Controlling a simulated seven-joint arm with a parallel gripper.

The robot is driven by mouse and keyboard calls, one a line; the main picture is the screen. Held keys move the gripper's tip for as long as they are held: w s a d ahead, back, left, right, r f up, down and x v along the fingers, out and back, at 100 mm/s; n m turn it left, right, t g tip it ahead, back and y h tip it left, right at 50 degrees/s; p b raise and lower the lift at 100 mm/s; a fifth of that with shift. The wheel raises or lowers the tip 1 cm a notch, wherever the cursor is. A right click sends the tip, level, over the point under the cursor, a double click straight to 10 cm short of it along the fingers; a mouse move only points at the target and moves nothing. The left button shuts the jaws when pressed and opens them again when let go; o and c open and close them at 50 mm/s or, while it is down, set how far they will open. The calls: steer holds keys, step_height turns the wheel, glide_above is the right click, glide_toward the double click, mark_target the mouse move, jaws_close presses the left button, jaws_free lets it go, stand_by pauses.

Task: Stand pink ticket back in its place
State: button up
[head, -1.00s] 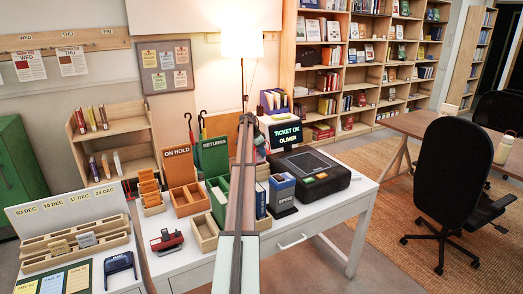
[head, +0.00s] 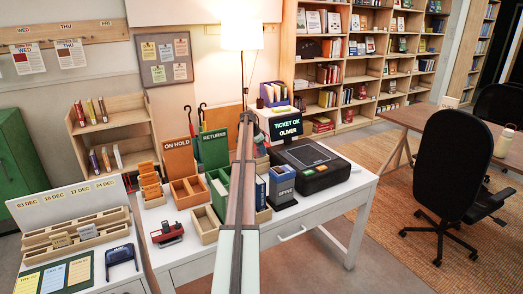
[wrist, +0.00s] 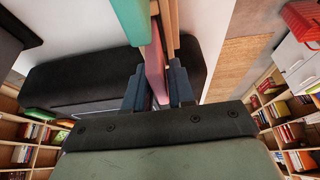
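The pink ticket (wrist: 155,62) shows in the wrist view as a narrow pink strip between the two blue-grey fingers of my gripper (wrist: 157,90). The fingers appear shut on it. Its far end runs up beside a green part (wrist: 92,22) and thin wooden strips (wrist: 174,20); I cannot tell whether it touches them. In the head view my arm hides the gripper and the ticket. Behind the arm are the orange ON HOLD box (head: 178,144) and the green RETURNS box (head: 214,150).
On the white desk (head: 305,222) stand a black machine (head: 312,165), a screen reading TICKET OK OLIVER (head: 287,128) and a blue-grey SPINE holder (head: 282,186). A red stapler-like device (head: 167,234) is at the front left. An office chair (head: 450,170) stands at the right.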

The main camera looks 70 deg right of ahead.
steer(key=o, duration=0.4)
steer(key=shift+r, duration=0.1)
steer(key=v, duration=1.3)
steer(key=shift+w+a+r, duration=0.1)
steer(key=shift+r, duration=0.2)
